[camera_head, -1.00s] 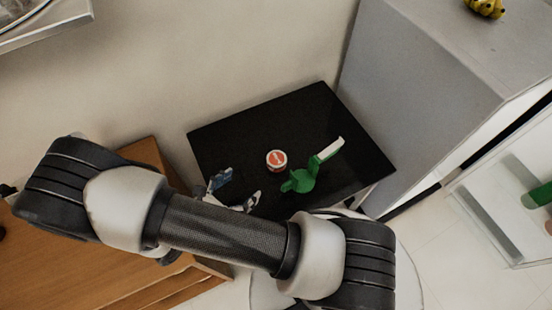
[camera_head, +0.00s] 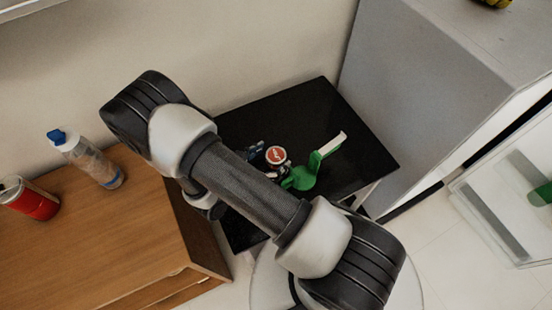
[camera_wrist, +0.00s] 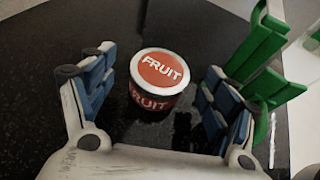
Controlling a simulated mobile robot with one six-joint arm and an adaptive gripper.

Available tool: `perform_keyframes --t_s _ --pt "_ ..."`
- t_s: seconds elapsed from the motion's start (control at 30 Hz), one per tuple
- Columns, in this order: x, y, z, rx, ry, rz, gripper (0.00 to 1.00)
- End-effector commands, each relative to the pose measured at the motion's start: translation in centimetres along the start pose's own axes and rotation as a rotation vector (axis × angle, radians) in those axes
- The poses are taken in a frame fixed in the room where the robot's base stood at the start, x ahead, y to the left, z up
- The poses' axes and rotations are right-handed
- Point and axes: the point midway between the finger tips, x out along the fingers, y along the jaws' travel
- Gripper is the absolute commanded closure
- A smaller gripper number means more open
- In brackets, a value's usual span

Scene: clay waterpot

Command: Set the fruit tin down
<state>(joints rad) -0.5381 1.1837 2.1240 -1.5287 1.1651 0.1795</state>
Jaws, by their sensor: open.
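The fruit tin (camera_head: 276,155) is a short round can with a red and white lid. It stands upright on the black table (camera_head: 320,110). In the wrist view the tin (camera_wrist: 158,78) shows its "FRUIT" label and sits between the fingers of my gripper (camera_wrist: 150,95). In the head view my gripper (camera_head: 270,165) is partly hidden behind my arm, close around the tin.
A wooden cabinet (camera_head: 100,235) at left holds a bottle (camera_head: 88,160) and a red can (camera_head: 30,198). A grey cabinet (camera_head: 430,90) rises at right.

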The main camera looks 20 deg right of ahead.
Motion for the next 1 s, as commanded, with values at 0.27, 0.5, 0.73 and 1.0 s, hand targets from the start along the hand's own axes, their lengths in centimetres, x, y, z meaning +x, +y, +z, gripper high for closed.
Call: perform_keyframes --t_s 0.27,0.5,0.73,1.0 --pt "1.23 0.0 0.04 0.0 0.0 0.001 0.2" --pt "1.19 0.0 0.04 0.0 0.0 0.001 0.3" --pt "1.18 0.0 0.04 0.0 0.0 0.001 0.46" --pt "1.18 0.0 0.04 0.0 0.0 0.001 0.64"
